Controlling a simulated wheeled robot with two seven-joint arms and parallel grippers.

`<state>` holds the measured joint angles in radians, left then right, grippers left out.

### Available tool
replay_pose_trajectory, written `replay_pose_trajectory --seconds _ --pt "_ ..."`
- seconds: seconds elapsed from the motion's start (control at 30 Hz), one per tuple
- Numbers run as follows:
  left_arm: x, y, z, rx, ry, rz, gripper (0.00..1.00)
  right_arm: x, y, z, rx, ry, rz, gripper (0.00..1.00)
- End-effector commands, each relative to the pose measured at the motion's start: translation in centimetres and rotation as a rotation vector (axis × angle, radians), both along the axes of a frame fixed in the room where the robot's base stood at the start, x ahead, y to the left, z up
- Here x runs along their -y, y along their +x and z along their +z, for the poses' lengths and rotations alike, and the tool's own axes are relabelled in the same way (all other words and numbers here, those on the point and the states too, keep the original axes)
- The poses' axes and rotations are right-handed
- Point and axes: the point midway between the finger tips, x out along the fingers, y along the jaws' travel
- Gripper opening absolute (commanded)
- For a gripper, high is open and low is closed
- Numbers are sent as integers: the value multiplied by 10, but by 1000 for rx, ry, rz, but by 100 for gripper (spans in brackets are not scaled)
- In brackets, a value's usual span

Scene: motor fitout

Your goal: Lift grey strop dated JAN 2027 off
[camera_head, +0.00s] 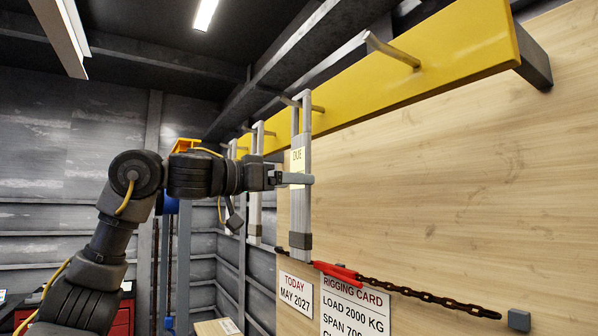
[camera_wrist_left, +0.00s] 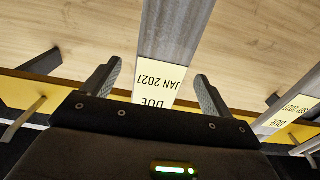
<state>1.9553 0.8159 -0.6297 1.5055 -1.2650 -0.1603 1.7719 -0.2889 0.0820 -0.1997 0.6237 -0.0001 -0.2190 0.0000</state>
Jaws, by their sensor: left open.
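The grey strop (camera_head: 301,212) hangs upright from a peg on the yellow rail, with a darker grey block at its lower end. Its yellow tag (camera_wrist_left: 160,84) reads DUE JAN 2027, upside down in the left wrist view. My left gripper (camera_head: 306,179) reaches the strop from the left at tag height in the head view. In the left wrist view its fingers (camera_wrist_left: 158,72) are open, one on each side of the strop, with gaps showing. My right gripper is not in view.
More grey strops (camera_head: 255,190) hang farther along the yellow rail (camera_head: 440,50); a neighbouring tag (camera_wrist_left: 295,106) reads SEP 2027. A bare peg (camera_head: 392,50) is nearer.

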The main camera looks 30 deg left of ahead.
Motion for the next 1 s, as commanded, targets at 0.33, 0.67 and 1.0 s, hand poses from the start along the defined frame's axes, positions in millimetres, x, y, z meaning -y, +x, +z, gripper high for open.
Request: replay_pose_trajectory --seconds 0.33,0.67,1.0 --pt "15 26 1 1 1 0 85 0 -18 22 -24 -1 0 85" --pt "14 25 1 0 0 0 63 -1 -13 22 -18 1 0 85" --pt "15 25 2 2 -1 -1 24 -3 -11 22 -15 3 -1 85"
